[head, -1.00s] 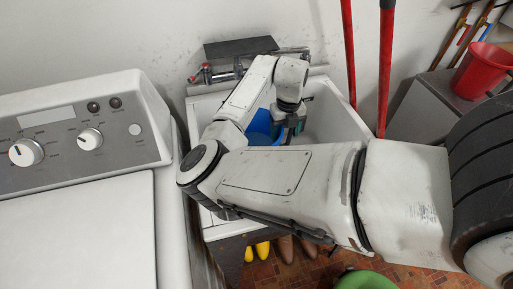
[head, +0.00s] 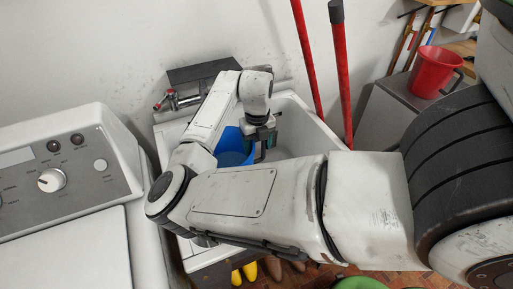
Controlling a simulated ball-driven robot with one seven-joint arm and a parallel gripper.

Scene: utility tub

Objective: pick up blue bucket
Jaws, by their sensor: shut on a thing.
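The blue bucket (head: 232,147) is inside the white utility tub (head: 309,128), at its left-middle part. My arm hides the lower and left parts of the bucket. My gripper (head: 263,152) reaches down into the tub at the bucket's right side and is shut on its rim or wall. The exact contact is small and partly hidden. I cannot tell whether the bucket rests on the tub floor or is lifted.
A faucet (head: 180,100) stands at the tub's back left. A washing machine (head: 60,190) is at left. Red poles (head: 341,80) lean behind the tub. Yellow boots (head: 245,272) stand below.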

